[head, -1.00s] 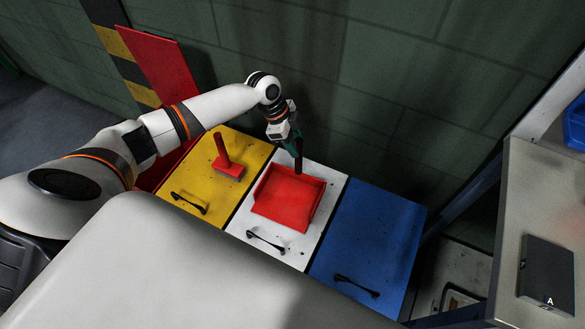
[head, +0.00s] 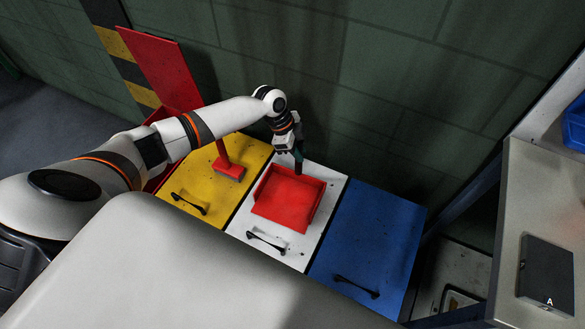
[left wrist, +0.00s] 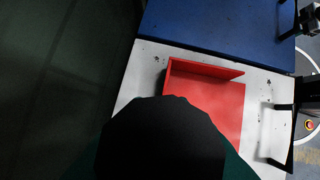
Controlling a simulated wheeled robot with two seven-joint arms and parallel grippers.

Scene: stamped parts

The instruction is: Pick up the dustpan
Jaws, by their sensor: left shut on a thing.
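The red dustpan (head: 288,200) lies on the white lid (head: 270,241), the middle one of three coloured lids. It also shows in the left wrist view (left wrist: 205,92). My left gripper (head: 298,163) is at the back edge of the dustpan, where its handle is, and is shut on it. The handle and fingertips are mostly hidden; in the left wrist view a dark gripper part covers that area. My right gripper is not in view.
A red brush (head: 226,164) with an upright handle stands on the yellow lid (head: 190,183) to the left. The blue lid (head: 372,245) to the right is bare. A red lid (head: 160,68) stands open at the back left. A green wall (head: 400,90) rises close behind.

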